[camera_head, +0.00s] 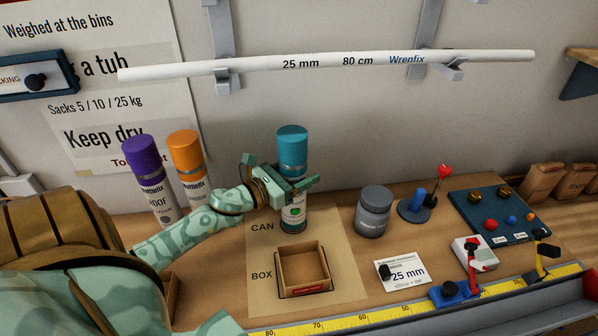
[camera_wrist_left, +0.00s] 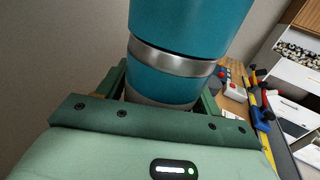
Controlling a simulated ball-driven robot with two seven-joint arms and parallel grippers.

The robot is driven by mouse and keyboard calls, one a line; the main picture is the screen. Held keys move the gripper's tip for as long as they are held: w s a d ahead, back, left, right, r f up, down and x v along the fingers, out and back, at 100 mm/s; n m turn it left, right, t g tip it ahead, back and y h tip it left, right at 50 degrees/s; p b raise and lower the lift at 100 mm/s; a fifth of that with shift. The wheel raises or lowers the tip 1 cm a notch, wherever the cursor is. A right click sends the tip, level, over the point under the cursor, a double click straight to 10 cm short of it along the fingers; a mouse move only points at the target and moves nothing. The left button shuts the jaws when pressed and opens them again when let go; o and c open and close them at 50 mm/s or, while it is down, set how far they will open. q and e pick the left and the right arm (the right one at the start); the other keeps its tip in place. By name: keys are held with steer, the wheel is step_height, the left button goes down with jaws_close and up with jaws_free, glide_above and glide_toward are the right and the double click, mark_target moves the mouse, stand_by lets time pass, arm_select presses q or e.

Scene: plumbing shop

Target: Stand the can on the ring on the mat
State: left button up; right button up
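The can (camera_head: 293,148), with a teal cap and a label on its lower body, stands upright at the CAN part of the beige mat (camera_head: 345,285). My left gripper (camera_head: 296,182) reaches in from the left and is around its body, with a finger close against each side. The teal body and a silver band of the can (camera_wrist_left: 180,62) fill the middle of the left wrist view, between the fingers (camera_wrist_left: 165,98). The ring does not show; the can and hand hide that spot, so I cannot tell whether the can's base touches it. My right gripper is out of view.
An open wooden box (camera_head: 303,268) sits on the mat's BOX part. Purple (camera_head: 148,170) and orange (camera_head: 187,155) cans stand behind my left arm. A grey jar (camera_head: 372,212), a blue stand (camera_head: 414,208) and a blue board (camera_head: 500,215) are to the right. A yellow ruler (camera_head: 400,312) runs along the front.

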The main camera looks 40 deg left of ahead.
arm_select(q)
steer(key=shift+o, duration=0.9)
steer(key=shift+r, duration=0.1)
steer(key=b+v, duration=0.1)
steer(key=v, duration=1.1)
